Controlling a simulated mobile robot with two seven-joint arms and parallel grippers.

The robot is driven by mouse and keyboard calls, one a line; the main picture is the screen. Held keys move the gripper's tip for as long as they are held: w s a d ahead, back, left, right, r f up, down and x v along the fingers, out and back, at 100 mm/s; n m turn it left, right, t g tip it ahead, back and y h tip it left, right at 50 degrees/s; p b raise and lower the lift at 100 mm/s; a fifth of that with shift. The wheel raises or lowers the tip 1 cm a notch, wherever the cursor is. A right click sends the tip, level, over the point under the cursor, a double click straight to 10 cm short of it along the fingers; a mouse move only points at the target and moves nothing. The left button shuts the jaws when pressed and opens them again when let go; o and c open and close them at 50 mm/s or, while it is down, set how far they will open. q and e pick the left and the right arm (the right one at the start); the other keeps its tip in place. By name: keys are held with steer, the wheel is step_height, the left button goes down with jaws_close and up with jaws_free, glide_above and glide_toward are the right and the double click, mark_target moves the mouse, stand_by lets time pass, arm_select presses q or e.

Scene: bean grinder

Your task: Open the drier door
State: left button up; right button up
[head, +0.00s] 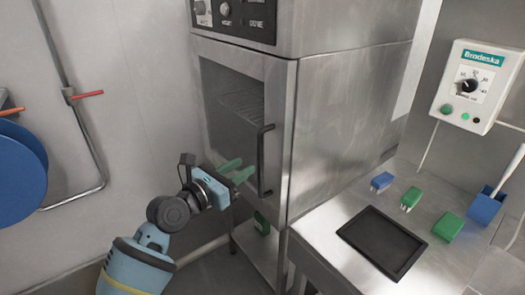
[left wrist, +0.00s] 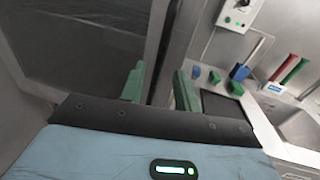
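The drier (head: 345,120) is a steel cabinet with a glass-fronted door (head: 228,105) that is shut. A black vertical handle (head: 263,160) is on the door's right side. My left gripper (head: 241,169) is in front of the door, just left of the handle, with its green fingers apart and nothing seen between them. In the left wrist view the fingers (left wrist: 160,88) are also spread, facing the door's edge. I cannot tell there whether the handle is between them. My right gripper is not in view.
To the right is a steel table (head: 320,235) with a black tray (head: 382,242), a blue block (head: 382,181) and green blocks (head: 447,226). A control box (head: 473,87) is on the wall. A blue reel (head: 18,172) and a pipe (head: 85,140) are at the left.

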mark_target(258, 158)
arm_select(q)
steer(key=b+x, duration=0.1)
steer(key=x, duration=0.4)
steer(key=shift+w+d+f, duration=0.1)
steer(key=shift+d, duration=0.2)
steer(key=shift+x, duration=0.95)
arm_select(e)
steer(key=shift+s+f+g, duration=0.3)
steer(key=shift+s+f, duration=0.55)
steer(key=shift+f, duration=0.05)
arm_select(q)
steer(key=shift+c, duration=0.3)
jaws_close()
